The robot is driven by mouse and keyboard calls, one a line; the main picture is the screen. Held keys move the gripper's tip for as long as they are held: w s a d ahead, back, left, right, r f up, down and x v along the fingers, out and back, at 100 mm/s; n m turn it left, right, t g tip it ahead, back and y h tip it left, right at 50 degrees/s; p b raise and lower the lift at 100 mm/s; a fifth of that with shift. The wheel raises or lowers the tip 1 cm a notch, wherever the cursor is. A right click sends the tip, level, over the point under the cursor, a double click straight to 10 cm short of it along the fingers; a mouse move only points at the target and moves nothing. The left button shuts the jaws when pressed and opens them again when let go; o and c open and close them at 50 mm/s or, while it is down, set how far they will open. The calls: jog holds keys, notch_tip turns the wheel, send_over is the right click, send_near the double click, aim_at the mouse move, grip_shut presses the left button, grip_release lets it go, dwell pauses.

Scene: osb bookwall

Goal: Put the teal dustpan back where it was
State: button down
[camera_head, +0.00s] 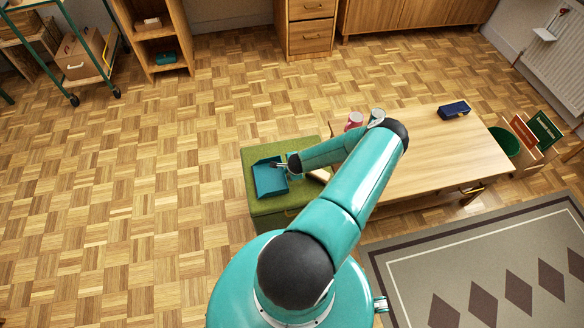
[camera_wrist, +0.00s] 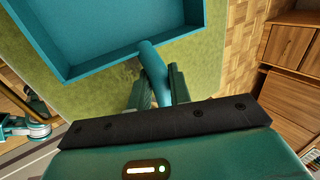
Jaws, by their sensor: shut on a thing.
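The teal dustpan (camera_head: 269,177) is over the green top of a low box-shaped seat (camera_head: 262,212) in the head view. In the wrist view the dustpan's pan (camera_wrist: 120,36) fills the upper left, with its raised rim showing. My gripper (camera_wrist: 155,92) is shut on the dustpan's handle (camera_wrist: 152,62), which runs down between the two fingers. In the head view my gripper (camera_head: 284,164) comes in from the right side of the dustpan. I cannot tell whether the pan rests on the green top (camera_wrist: 85,105) or hangs just above it.
A wooden table (camera_head: 440,150) stands right of the seat, with a dark blue case (camera_head: 453,109) and a pink cup (camera_head: 354,120) on it. A green bin (camera_head: 504,142) is at its far right. A patterned rug (camera_head: 480,265) lies in front. The parquet floor at left is clear.

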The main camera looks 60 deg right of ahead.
jog(key=shift+f, duration=0.25)
jog(key=c, duration=1.3)
grip_release()
jog(key=shift+r, duration=0.15)
jog(key=v, duration=1.2)
jog(key=shift+r, duration=0.15)
